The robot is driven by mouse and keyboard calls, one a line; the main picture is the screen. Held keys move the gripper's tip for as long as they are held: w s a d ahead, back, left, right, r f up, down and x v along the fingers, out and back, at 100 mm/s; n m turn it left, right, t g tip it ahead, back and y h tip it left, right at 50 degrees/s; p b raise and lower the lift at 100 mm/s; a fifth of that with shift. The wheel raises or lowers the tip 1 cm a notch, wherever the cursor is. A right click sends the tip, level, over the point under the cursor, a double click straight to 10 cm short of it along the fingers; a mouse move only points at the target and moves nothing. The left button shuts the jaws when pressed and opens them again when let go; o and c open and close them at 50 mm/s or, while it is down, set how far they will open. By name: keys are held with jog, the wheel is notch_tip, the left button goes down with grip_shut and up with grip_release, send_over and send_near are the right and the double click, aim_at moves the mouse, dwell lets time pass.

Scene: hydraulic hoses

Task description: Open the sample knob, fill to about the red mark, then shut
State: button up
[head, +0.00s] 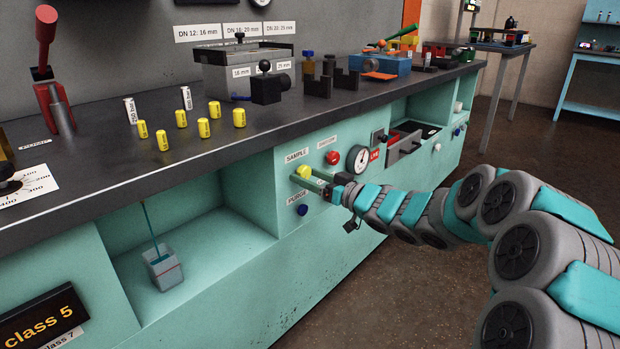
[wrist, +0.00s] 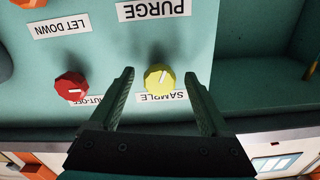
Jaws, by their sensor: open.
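The yellow sample knob (head: 304,171) is on the teal front panel beside the SAMPLE label. In the wrist view the knob (wrist: 160,78) sits between the fingertips, its white pointer line slightly tilted. My gripper (wrist: 158,74) is open, with one finger on each side of the knob and visible gaps. In the head view my gripper (head: 314,181) is at the panel by the knob. A clear container (head: 164,272) with a red mark stands in the open recess at left. A thin teal line (head: 150,222) runs down into it; tube or liquid I cannot tell. The level is unclear.
A red knob (wrist: 72,86) is beside the yellow one in the wrist view. A blue knob (head: 302,210) by the PURGE label is just below my gripper in the head view. A pressure gauge (head: 358,158) is to the right. Several yellow cylinders stand on the dark countertop (head: 90,170).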

jog(key=shift+c, duration=0.2)
grip_shut()
dwell(0.4)
